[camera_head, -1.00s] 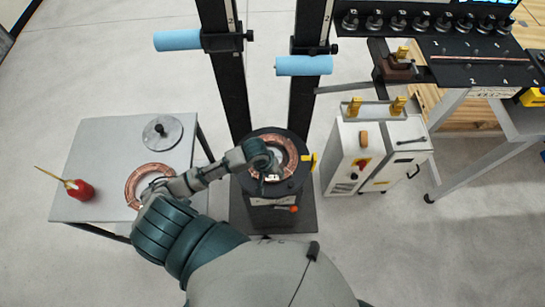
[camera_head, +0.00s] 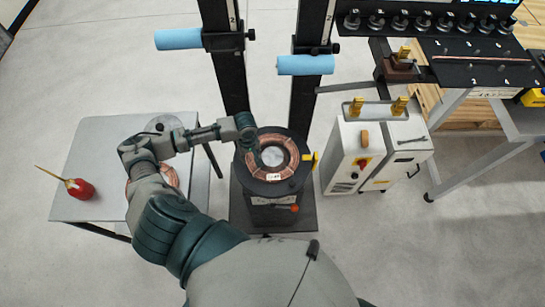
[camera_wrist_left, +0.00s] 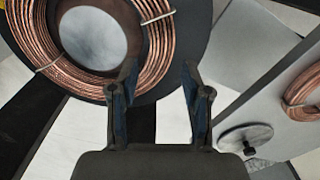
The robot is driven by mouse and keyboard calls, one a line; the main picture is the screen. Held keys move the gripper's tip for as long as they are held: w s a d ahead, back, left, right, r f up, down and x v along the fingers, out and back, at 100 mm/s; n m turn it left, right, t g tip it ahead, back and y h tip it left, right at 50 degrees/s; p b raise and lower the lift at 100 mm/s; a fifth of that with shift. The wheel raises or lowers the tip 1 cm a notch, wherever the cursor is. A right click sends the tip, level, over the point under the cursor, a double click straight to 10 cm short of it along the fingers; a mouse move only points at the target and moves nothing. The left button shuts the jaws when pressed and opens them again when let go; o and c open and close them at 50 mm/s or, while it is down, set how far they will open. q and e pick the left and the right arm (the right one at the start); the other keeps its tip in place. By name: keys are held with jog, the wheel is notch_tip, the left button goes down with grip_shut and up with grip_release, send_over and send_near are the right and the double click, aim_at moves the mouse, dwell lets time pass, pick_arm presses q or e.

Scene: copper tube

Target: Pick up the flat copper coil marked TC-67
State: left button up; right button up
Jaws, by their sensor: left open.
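A flat copper coil (camera_head: 291,170) lies on a round black stand. A small white tag (camera_head: 273,177) sits at its front edge, too small to read. The same coil (camera_wrist_left: 165,50) fills the upper left of the left wrist view, bound with ties. My left gripper (camera_head: 256,154) is at the left edge of this coil, above it. In the left wrist view my left gripper (camera_wrist_left: 160,70) is open, with nothing between its fingers; the left finger overlaps the coil's edge in the picture. A second copper coil (camera_wrist_left: 303,90) lies on the side table, mostly behind my arm in the head view.
The grey side table (camera_head: 85,165) also holds a red object with a thin rod (camera_head: 79,188) and a knobbed disc (camera_wrist_left: 246,138). Black posts with blue rollers (camera_head: 305,65) stand behind the stand. A white wheeled cabinet (camera_head: 350,150) is to its right.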

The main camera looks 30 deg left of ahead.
aim_at(251, 163)
pick_arm(q)
jog(key=shift+a+f, duration=0.3)
jog(key=shift+f, duration=0.6)
jog(key=shift+s+f, duration=0.1)
jog(key=shift+f, duration=0.3)
jog(key=f, duration=0.2)
jog(key=d+f, duration=0.1)
jog(key=f, duration=0.1)
jog(key=shift+s+d, duration=0.1)
jog(key=shift+d, duration=0.05)
jog(key=shift+c, duration=0.5)
jog(key=shift+a, duration=0.5)
grip_shut()
